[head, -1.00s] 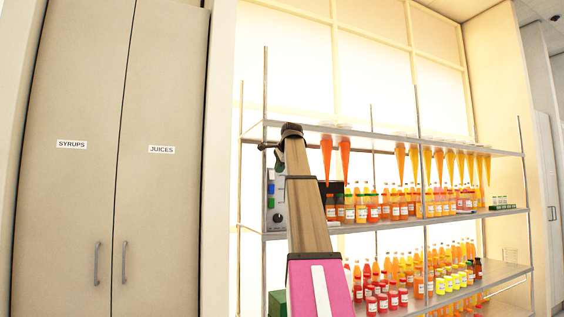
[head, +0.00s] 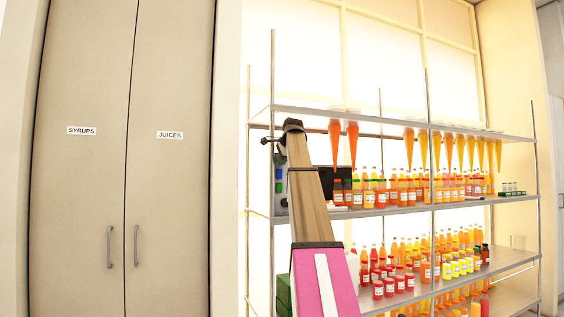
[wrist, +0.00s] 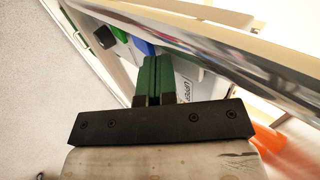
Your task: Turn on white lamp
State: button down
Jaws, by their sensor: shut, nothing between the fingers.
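My gripper (wrist: 154,68) has green fingers, pressed together with nothing between them, in the wrist view. A pale control box (head: 282,200) with coloured switches stands at the left end of the middle shelf in the head view. In the wrist view a blue switch (wrist: 144,47) lies just past the fingertips, and a green switch (wrist: 106,37) is further left. Whether the fingers touch the blue switch I cannot tell. A label reading "UPPER" (wrist: 186,88) is partly visible right of the fingers. I cannot make out a separate white lamp; bright backlit panels (head: 385,50) glow behind the shelves.
A metal shelf edge (wrist: 225,62) runs diagonally close to the right of my fingers. Shelves hold many juice bottles (head: 400,190), with orange cones (head: 336,145) hanging above. Tall cabinet doors (head: 85,200) stand left. Open floor (wrist: 40,110) shows at left in the wrist view.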

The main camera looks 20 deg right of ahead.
jog(key=shift+w+f, duration=0.1)
dwell(0.3)
jog(key=shift+r, duration=0.85)
jog(key=s+f+v, duration=0.1)
jog(key=v, duration=1.2)
jog(key=shift+s+f, duration=0.2)
jog(key=shift+s, duration=0.2)
